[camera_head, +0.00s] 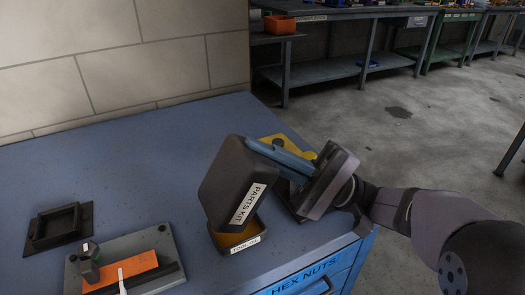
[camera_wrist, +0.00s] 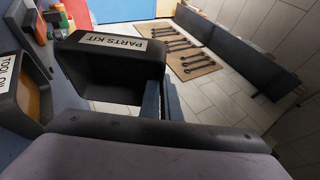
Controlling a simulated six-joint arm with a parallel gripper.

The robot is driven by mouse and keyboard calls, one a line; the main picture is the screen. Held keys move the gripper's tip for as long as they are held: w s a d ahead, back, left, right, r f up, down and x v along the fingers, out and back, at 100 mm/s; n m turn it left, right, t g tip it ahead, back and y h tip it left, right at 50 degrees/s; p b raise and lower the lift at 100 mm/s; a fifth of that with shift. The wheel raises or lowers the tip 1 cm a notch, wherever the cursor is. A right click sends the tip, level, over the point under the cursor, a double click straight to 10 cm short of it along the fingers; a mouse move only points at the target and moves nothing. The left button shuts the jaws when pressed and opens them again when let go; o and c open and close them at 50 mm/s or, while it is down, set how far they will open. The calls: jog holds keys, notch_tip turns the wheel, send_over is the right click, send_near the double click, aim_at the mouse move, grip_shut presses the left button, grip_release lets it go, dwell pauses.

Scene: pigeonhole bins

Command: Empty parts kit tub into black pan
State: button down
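The dark parts kit tub (camera_head: 228,180), with a white PARTS KIT label, is tipped steeply above the counter. It also shows in the wrist view (camera_wrist: 112,65); no contents can be made out. My gripper (camera_head: 268,150) has its blue fingers at the tub's upper right edge in the head view. In the wrist view the fingers (camera_wrist: 160,100) close on the tub's side wall. A low black square pan (camera_head: 36,240) with a raised rim lies on the counter at the far left, well apart from the tub.
A black tub labelled TOOL OIL (camera_head: 222,241), yellowish inside, stands below the held tub, partly hidden. A grey board (camera_head: 152,288) with an orange sheet and a small dark block lies at front left. A yellow item (camera_head: 292,140) is behind my gripper. The counter's back left is clear.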

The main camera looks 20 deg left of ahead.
aim_at(241, 146)
jog(key=shift+r+p, duration=0.4)
jog(key=shift+r, duration=0.05)
jog(key=w+a+r+n+g+h+p, duration=0.3)
jog(key=r+p, duration=0.4)
jog(key=p, duration=1.9)
jog(key=shift+n+g+h, duration=0.4)
jog(key=shift+g+h, duration=0.3)
jog(key=shift+h, duration=0.1)
jog(key=f, duration=0.1)
jog(key=s+a+f+p, duration=0.1)
jog(key=f, duration=0.1)
jog(key=f+p, duration=0.1)
jog(key=shift+s+a+f, duration=0.2)
jog(key=shift+s, duration=0.2)
jog(key=shift+n+g+h, duration=0.6)
jog(key=shift+n+h, duration=0.1)
jog(key=shift+n, duration=0.1)
jog(key=s+d+f, duration=0.2)
jog(key=s, duration=0.1)
jog(key=shift+f, duration=0.2)
jog(key=shift+a, duration=0.1)
jog(key=shift+a+r, duration=0.1)
